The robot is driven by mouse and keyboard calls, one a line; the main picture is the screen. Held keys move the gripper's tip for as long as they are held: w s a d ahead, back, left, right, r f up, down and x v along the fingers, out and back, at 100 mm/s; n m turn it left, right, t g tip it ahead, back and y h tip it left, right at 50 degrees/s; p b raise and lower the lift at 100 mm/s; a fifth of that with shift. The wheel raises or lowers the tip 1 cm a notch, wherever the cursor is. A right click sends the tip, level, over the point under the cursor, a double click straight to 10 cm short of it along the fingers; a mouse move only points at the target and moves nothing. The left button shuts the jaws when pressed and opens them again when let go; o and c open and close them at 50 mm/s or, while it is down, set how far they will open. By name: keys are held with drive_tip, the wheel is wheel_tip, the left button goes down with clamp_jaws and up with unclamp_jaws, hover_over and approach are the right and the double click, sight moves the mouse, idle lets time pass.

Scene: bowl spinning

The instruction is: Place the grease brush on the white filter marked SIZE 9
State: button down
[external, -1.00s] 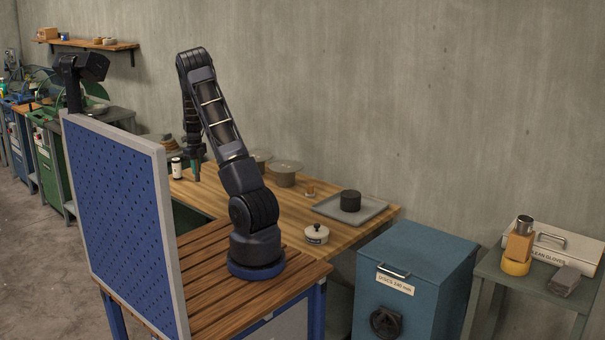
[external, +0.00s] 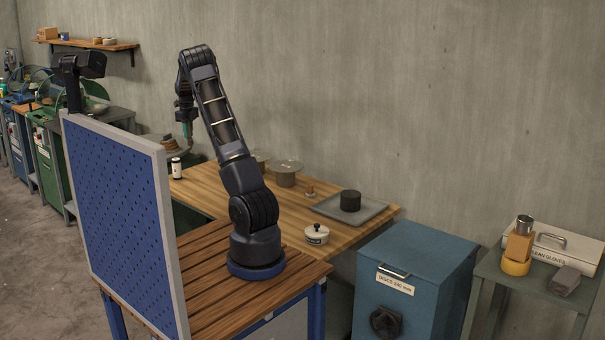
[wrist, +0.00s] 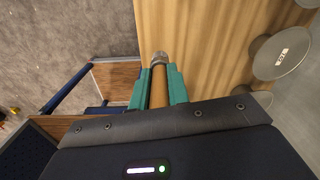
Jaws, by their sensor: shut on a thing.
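My gripper (external: 187,130) is raised above the far left part of the wooden workbench (external: 225,190). In the wrist view its teal fingers (wrist: 158,85) are shut on the brown handle of the grease brush (wrist: 159,92), whose metal end (wrist: 159,59) points away from the camera. Grey-white round discs, probably the filters, stand on the bench: one (external: 285,170) shows in the external view, and one with a small label (wrist: 282,54) shows at the right of the wrist view. I cannot read the label, so I cannot tell which is SIZE 9.
A white bottle with a dark band (external: 176,168) stands near my gripper. A grey tray (external: 371,209) holds a dark cylinder (external: 350,201). A white lidded pot (external: 317,234) and a small copper-coloured piece (external: 309,191) stand nearer. A blue pegboard (external: 120,220) rises at left.

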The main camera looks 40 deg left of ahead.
drive_tip(key=w+a+r, duration=0.2)
drive_tip(key=a+r, duration=0.2)
drive_tip(key=a, duration=0.5)
drive_tip(key=w+a+r, duration=0.2)
drive_tip(key=a+r, duration=0.1)
drive_tip(key=a, duration=0.5)
hover_over(175, 159)
drive_tip(key=shift+n, duration=0.4)
drive_tip(key=f, duration=1.9)
drive_tip(key=shift+d, duration=0.25)
drive_tip(key=c, duration=1.3)
unclamp_jaws()
drive_tip(key=shift+f, duration=0.15)
drive_tip(key=shift+c, duration=0.2)
wheel_tip(175, 159, up, 12)
drive_tip(key=shift+r, duration=0.2)
